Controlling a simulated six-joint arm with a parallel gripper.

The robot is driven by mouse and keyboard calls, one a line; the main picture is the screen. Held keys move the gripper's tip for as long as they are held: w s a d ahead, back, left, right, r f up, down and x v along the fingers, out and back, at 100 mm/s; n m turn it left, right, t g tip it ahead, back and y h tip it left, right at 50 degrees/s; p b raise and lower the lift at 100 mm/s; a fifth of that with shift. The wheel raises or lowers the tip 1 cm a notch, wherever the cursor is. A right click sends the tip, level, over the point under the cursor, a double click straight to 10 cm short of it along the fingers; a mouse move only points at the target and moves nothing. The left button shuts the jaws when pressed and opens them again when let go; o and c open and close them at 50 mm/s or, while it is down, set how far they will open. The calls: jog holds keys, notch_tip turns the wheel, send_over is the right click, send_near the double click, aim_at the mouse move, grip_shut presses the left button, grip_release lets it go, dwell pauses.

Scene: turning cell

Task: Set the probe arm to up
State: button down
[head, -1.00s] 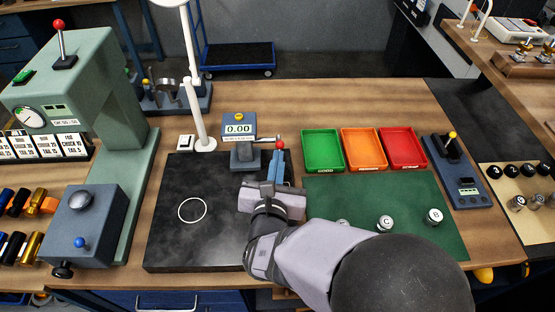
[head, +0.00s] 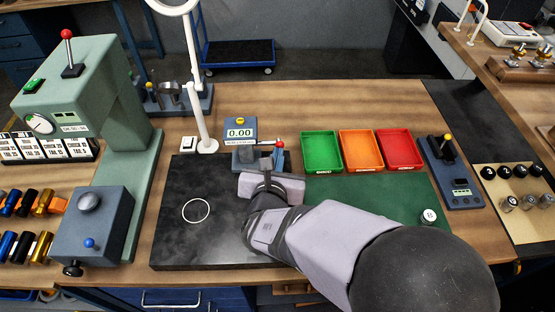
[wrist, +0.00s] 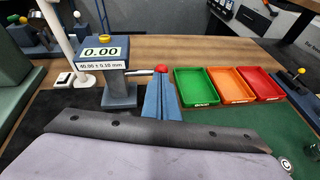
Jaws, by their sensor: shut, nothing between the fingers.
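The height gauge (head: 240,132) stands at the back edge of the black plate, its display reading 0.00. Its probe arm (wrist: 140,71) is a thin rod sticking out to the right, roughly level, with a red ball (head: 279,144) at its end. My gripper (head: 280,156) is shut and empty, its blue fingers close together. In the wrist view the fingertips (wrist: 161,80) appear at the red ball (wrist: 161,69), partly overlapping it. I cannot tell whether they touch it or sit just in front or below.
Green (head: 322,152), orange (head: 361,150) and red (head: 399,150) trays stand just right of the gauge. A white lamp post (head: 199,115) stands behind left. A green press (head: 90,90) stands farther left.

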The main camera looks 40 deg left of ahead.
jog(key=shift+w+a+r+g+h+p, duration=0.15)
jog(key=shift+w+r+h+p, duration=0.05)
jog(key=shift+r+p, duration=0.2)
jog(key=shift+w+a+r+g+h+p, duration=0.15)
jog(key=shift+r+h+p, duration=0.1)
jog(key=shift+r, duration=0.2)
jog(key=w+a+r+g+h+p, duration=0.1)
jog(key=w+a+r+g+p, duration=0.1)
jog(key=w+a+p, duration=0.8)
jog(key=shift+r+h+p, duration=0.35)
jog(key=shift+p, duration=0.25)
jog(key=shift+f, duration=0.1)
jog(key=a+r+b, duration=0.1)
jog(key=a+r, duration=0.2)
jog(key=r, duration=0.9)
jog(key=shift+w+a+r, duration=0.2)
jog(key=shift+r, duration=0.15)
